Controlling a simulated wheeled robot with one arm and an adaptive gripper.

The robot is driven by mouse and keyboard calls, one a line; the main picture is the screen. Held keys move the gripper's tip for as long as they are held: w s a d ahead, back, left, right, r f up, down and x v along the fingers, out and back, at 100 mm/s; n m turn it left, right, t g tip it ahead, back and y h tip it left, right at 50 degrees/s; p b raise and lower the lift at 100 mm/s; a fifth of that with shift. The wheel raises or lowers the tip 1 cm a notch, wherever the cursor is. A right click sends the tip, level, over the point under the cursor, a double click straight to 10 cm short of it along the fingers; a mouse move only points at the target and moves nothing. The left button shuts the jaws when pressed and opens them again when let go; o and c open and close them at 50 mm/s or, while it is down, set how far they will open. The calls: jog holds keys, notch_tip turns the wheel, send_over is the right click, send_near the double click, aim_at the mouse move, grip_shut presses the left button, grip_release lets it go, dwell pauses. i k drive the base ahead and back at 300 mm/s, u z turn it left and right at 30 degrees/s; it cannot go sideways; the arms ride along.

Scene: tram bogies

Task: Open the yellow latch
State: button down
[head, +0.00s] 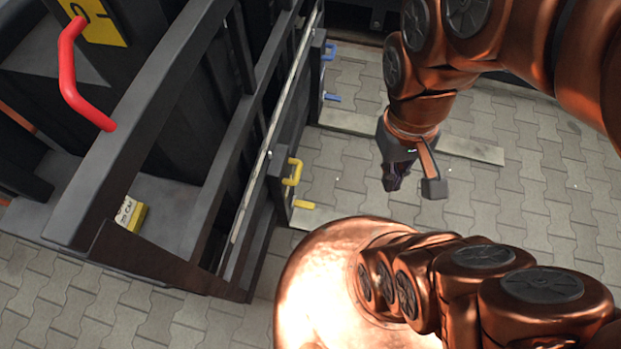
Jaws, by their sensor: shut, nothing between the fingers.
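The yellow latch (292,172) is on the right side of the dark metal frame, near the middle of the head view. It has a bent yellow handle, and a smaller yellow piece (304,204) sticks out just below it. My gripper (391,184) is to the right of the latch, clearly apart from it, and points down over the paving. Its fingers are shut and empty. The fingertips are dark and small in this view. Nothing covers the latch.
A blue latch (328,52) with a blue piece (332,97) below it is farther back on the same frame. A red handle (70,75) is at the upper left. Grey paving (345,180) lies open between the latch and my gripper.

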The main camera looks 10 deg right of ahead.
aim_at(295, 203)
jog(key=u, duration=1.5)
jog(key=k, duration=0.75)
jog(key=z, duration=0.85)
jog(key=i, duration=0.5)
jog(key=z, duration=1.05)
jog(key=k, duration=0.85)
jog(key=u, duration=1.55)
